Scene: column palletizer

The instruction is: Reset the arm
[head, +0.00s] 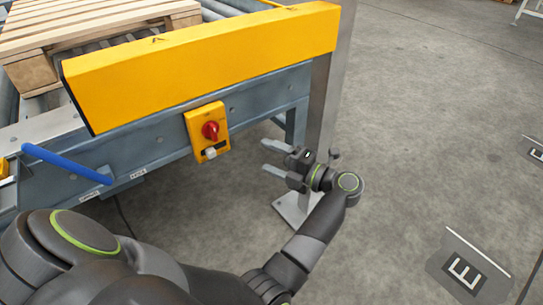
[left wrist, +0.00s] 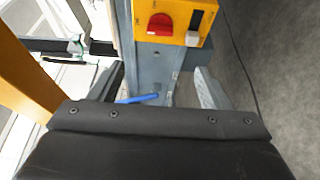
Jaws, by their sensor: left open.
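My left gripper (head: 269,157) is open and empty in the head view. It hangs in the air to the right of the yellow switch box (head: 194,124) and in front of the grey metal post (head: 324,105). In the left wrist view the two fingers of the left gripper (left wrist: 160,76) stand wide apart with nothing between them. The switch box (left wrist: 201,20) is beyond them there, with its red knob (left wrist: 160,25). My right gripper shows in neither view.
A conveyor with a grey-blue side frame (head: 155,146) and a yellow guard (head: 200,65) fills the upper left. A wooden pallet (head: 90,22) lies on it. A blue bar (head: 65,163) sticks out at left. The concrete floor (head: 430,120) at right is mostly clear.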

